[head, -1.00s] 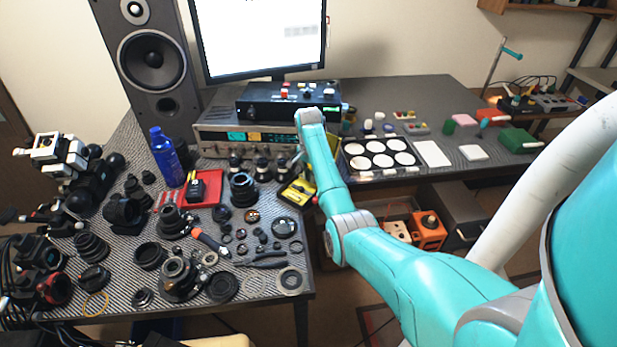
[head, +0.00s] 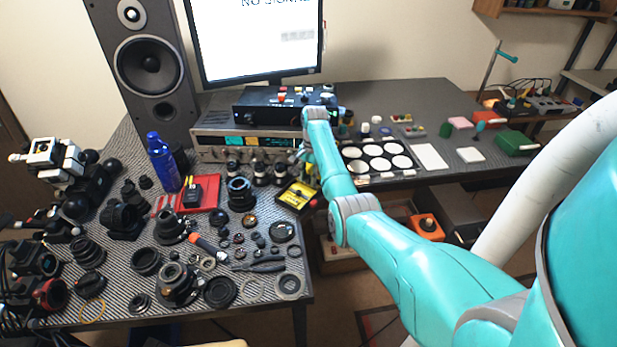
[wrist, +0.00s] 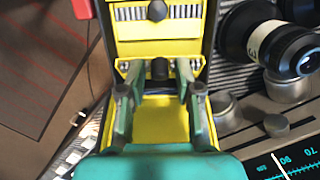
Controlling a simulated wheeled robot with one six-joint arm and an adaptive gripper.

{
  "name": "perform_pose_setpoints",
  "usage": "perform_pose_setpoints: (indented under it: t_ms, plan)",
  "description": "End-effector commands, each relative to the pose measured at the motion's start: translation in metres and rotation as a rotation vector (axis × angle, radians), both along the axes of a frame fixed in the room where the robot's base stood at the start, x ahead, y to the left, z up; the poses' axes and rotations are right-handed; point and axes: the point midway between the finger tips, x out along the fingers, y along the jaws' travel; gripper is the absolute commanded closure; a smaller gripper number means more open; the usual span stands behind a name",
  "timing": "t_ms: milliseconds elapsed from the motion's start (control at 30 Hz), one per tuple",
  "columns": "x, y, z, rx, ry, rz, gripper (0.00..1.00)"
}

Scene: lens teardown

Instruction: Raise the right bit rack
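The yellow bit case (head: 296,195) lies on the table near its right edge in the head view. In the wrist view its yellow inside (wrist: 160,122) fills the middle. One bit rack (wrist: 158,30) crosses the top with silver bits and a dark knob. A second bit rack (wrist: 159,70) lies nearer, with its own dark knob between my fingertips. I cannot tell which rack is the right one. My gripper (wrist: 159,82) is open over the case, its fingers apart on either side of this knob. In the head view my arm mostly hides the gripper.
A dark lens barrel (wrist: 285,45) and the instrument with knobs (wrist: 275,150) stand close at the right in the wrist view. A tray of white discs (head: 376,160) is to the right in the head view. Many lens parts crowd the table left of the case.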

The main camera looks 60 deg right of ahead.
Motion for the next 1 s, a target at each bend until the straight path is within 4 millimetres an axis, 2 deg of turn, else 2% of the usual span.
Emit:
perform_pose_setpoints:
  t_ms: [367, 800, 1000]
  plan:
    - [0.0, -0.001, 0.004, -0.001, -0.001, 0.0, 0.56]
    - [0.0, -0.01, 0.064, -0.002, -0.001, 0.0, 0.56]
    - [-0.001, -0.011, 0.074, 0.0, 0.0, 0.0, 0.56]
